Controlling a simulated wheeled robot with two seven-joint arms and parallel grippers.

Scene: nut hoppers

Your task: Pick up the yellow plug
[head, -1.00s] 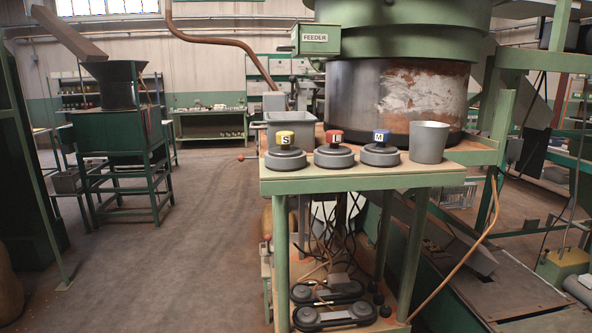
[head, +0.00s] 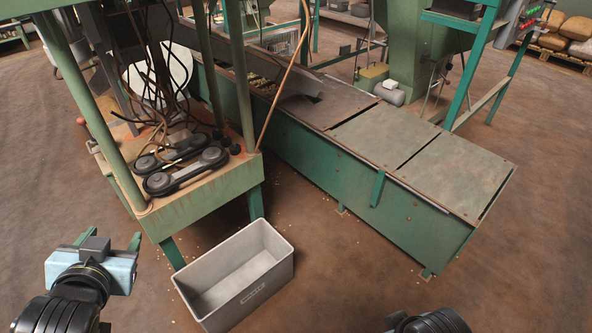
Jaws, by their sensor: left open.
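The yellow plug is not in view now; the tabletop that carried the yellow, red and blue-topped pieces is out of the picture. My left gripper (head: 108,241) is at the lower left, open, with its two fingers apart and nothing seen between them. It is in front of the green stand (head: 205,201), to the left of a grey bin. Of my right arm only a dark part shows at the bottom edge; its gripper is out of view.
An empty grey bin (head: 207,315) stands on the floor by the stand's leg. The stand's lower shelf holds cables and black belt-like parts (head: 188,171). A long green conveyor housing (head: 340,171) runs across the middle. Bare floor lies at the lower right.

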